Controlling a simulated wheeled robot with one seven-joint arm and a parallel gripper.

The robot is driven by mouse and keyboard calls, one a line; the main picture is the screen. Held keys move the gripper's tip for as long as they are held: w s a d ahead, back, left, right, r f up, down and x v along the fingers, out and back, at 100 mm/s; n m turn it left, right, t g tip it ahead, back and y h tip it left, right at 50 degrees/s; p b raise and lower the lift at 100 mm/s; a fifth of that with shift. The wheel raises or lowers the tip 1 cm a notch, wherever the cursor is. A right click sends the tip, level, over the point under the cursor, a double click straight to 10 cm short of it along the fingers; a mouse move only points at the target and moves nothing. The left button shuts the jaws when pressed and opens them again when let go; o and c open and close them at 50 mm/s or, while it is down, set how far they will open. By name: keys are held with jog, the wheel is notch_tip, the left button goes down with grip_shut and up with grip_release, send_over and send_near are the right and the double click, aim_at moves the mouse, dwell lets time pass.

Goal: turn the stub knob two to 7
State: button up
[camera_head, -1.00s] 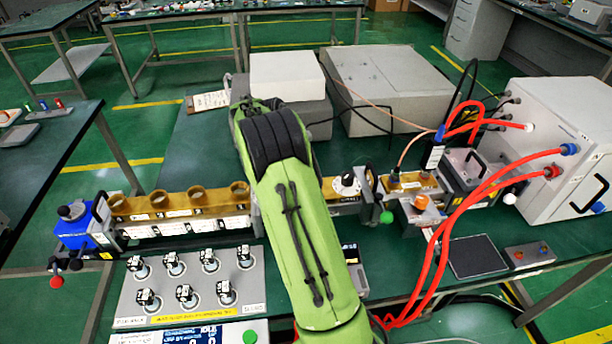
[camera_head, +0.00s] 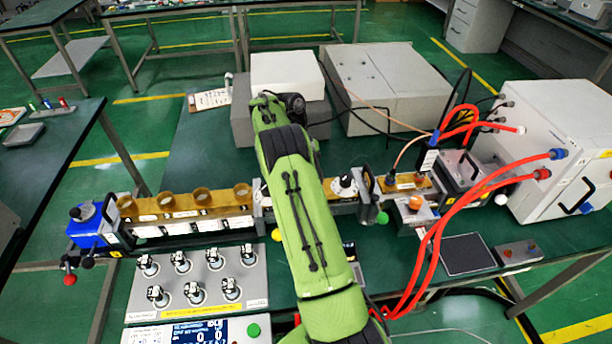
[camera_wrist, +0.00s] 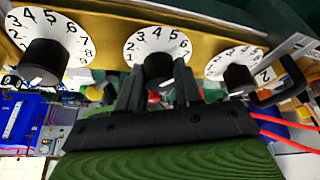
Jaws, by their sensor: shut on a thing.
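In the wrist view, three black knobs with white numbered dials sit in a row on a brass-coloured bar. My gripper (camera_wrist: 160,77) is shut on the middle stub knob (camera_wrist: 158,66), one dark finger at each side. Its dial (camera_wrist: 155,40) shows numerals from about 1 to 6 around the upper part; the lower part is hidden by the knob and fingers. A small white mark shows low on the knob, too small to read against a number. In the head view, my green arm hides my gripper and this knob.
Other knobs stand left (camera_wrist: 45,62) and right (camera_wrist: 238,76) of my gripper, with a black handle (camera_wrist: 283,92) further right. In the head view, red hoses (camera_head: 440,230) cross at the right, and a grey panel with several stubs (camera_head: 200,305) lies left of my arm.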

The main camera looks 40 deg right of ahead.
jog(key=m+y+p, duration=0.1)
jog(key=m, duration=0.2)
jog(key=shift+m+t, duration=0.3)
jog(key=shift+d+m+t+y, duration=0.1)
jog(key=shift+m+t+y, duration=0.45)
jog(key=shift+m, duration=1.35)
jog(key=shift+y, duration=0.25)
jog(key=o, duration=1)
jog(key=p+v, duration=0.9)
jog(key=v, duration=0.3)
jog(key=shift+r, duration=0.1)
